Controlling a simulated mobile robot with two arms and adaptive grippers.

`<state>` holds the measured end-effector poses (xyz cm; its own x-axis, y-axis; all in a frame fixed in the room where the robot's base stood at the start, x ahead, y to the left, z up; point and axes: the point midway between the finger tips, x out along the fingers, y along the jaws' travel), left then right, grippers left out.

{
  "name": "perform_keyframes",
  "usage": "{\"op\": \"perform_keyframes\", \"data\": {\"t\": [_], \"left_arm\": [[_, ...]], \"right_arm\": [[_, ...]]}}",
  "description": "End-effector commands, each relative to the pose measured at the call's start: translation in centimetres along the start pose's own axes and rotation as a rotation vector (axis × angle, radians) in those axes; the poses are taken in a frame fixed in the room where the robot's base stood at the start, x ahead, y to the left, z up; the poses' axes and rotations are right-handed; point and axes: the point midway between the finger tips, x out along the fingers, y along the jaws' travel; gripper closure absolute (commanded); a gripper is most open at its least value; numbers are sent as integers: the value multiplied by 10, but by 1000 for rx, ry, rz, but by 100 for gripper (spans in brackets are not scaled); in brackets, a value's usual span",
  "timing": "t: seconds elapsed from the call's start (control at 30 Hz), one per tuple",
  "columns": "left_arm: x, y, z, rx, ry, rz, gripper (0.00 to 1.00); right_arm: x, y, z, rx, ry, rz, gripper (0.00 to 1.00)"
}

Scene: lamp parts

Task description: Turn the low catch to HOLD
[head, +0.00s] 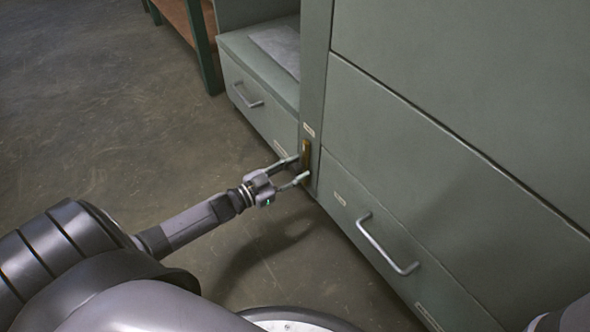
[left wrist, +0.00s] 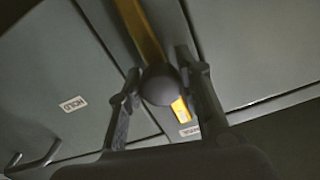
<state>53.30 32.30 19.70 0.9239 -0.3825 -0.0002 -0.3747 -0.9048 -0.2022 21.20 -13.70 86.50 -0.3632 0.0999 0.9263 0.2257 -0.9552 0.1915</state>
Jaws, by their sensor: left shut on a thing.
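The low catch shows in the head view as a narrow brass strip (head: 306,150) upright on the cabinet post, low down. In the left wrist view the brass strip (left wrist: 139,30) runs behind a dark round knob (left wrist: 160,84). My left gripper (head: 303,167) reaches the catch from the left; in the left wrist view its two fingers are closed on the knob, one on each side. A white HOLD label (left wrist: 73,103) is on the panel to the left of the knob in the left wrist view. Another small label (left wrist: 190,131) near the strip's end is hard to read.
The grey-green cabinet has a drawer with a bar handle (head: 387,245) right of the catch. A lower drawer unit (head: 261,105) stands to the left, also with a handle. The concrete floor (head: 110,110) at left is clear. A green-legged bench (head: 200,45) stands behind.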

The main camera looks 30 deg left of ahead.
Motion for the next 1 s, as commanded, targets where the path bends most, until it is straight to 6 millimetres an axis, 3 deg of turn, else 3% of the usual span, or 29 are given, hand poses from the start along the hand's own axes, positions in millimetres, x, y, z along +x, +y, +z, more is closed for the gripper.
{"op": "perform_keyframes", "data": {"t": [0.27, 0.73, 1.0], "left_arm": [[0, 0, 0, 0, 0, 0, 100], [0, 0, -1, 15, 0, -1, 100], [0, -1, -3, 131, 0, -2, 100]], "right_arm": [[0, 0, 0, 0, 0, 1, 22], [2, 1, 1, 0, -1, 1, 22], [11, 3, 4, 0, -1, 2, 22]]}}
